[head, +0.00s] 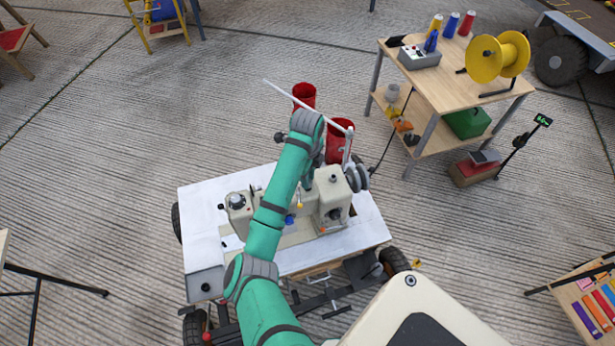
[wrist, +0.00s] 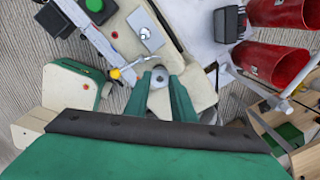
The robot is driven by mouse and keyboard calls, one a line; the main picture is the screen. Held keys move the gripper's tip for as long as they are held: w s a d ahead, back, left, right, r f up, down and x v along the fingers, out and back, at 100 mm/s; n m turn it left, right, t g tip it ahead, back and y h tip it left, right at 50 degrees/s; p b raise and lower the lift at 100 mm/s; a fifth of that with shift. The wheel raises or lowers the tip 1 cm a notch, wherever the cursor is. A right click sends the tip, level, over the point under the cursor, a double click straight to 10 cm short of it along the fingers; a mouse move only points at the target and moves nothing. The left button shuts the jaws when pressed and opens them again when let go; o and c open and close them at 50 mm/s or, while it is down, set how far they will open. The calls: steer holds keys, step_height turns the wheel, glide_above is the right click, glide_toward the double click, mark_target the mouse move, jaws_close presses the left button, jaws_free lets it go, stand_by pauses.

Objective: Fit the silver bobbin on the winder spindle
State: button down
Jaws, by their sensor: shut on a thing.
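In the wrist view my gripper (wrist: 160,82) has its two green fingers closed around a small round silver-grey piece, the silver bobbin (wrist: 159,77). The bobbin is over the cream body of the sewing machine (wrist: 205,85). A thin curved metal lever with a yellow tip (wrist: 115,73) lies just left of the bobbin. I cannot make out the winder spindle; the bobbin and fingers may cover it. I cannot tell whether the bobbin touches the machine. In the head view the sewing machine (head: 329,200) stands on a white table, and my arm hides the gripper and bobbin.
The white table (head: 205,262) has bare room at its left. Two red cylinders (head: 304,95) and a slanting white rod (head: 285,94) stand behind the machine. A grey handwheel (head: 357,178) is at its right. A wooden bench (head: 450,90) with a yellow reel stands further back right.

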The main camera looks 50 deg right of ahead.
steer(key=shift+f, duration=1.1)
stand_by(1.2)
steer(key=c, duration=1.4)
jaws_free()
step_height(320, 180, up, 11)
steer(key=shift+f, duration=0.15)
steer(key=shift+a, duration=0.1)
steer(key=shift+s, duration=0.1)
